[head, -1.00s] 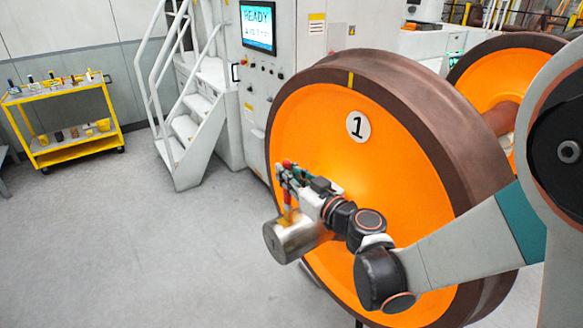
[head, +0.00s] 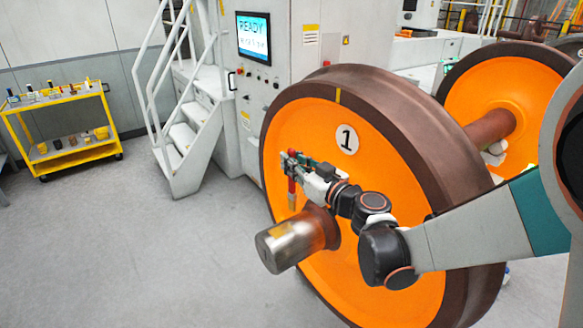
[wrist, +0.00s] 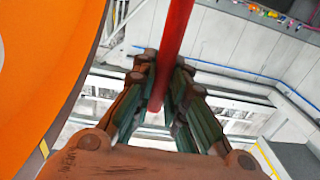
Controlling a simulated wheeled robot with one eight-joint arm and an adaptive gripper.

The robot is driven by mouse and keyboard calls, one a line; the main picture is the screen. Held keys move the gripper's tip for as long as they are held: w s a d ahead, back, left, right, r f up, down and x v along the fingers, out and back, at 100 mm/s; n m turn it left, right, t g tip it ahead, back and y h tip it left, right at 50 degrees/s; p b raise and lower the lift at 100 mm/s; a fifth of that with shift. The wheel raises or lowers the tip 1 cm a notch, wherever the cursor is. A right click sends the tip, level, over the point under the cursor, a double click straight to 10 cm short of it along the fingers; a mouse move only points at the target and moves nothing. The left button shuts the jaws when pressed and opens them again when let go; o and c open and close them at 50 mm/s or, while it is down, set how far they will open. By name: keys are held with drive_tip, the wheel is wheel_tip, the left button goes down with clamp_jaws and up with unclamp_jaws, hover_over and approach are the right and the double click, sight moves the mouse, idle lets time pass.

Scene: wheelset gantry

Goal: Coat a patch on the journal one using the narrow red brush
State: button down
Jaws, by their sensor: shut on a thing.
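The journal (head: 285,243) of wheel one is a bare metal stub. It juts toward the lower left from the orange wheel face (head: 330,125), which bears a "1" disc. Its outer end is shiny; nearer the wheel it looks brownish. My gripper (head: 292,163) is shut on the narrow red brush (head: 291,186), which hangs upright with pale bristles down. The bristle tip appears just above the journal's upper side, seemingly apart from it. In the wrist view the red handle (wrist: 174,45) runs between my gripper's fingers (wrist: 160,90); the bristles are hidden there.
A yellow cart (head: 62,128) with several small items stands at the far left. White steps (head: 190,125) and a cabinet with a "READY" screen (head: 253,36) stand behind the wheel. A second orange wheel (head: 500,95) is at the right. The floor at left is clear.

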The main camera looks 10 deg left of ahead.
drive_tip(key=shift+r+p, duration=0.5)
drive_tip(key=shift+r, duration=0.6)
drive_tip(key=shift+f+b, duration=0.1)
drive_tip(key=shift+b, duration=0.2)
drive_tip(key=b, duration=0.3)
drive_tip(key=shift+w+f+b, duration=0.1)
drive_tip(key=shift+f+b, duration=0.2)
drive_tip(key=shift+b, duration=0.05)
drive_tip(key=shift+b, duration=0.55)
drive_tip(key=shift+r+b, duration=0.25)
drive_tip(key=shift+b, duration=0.5)
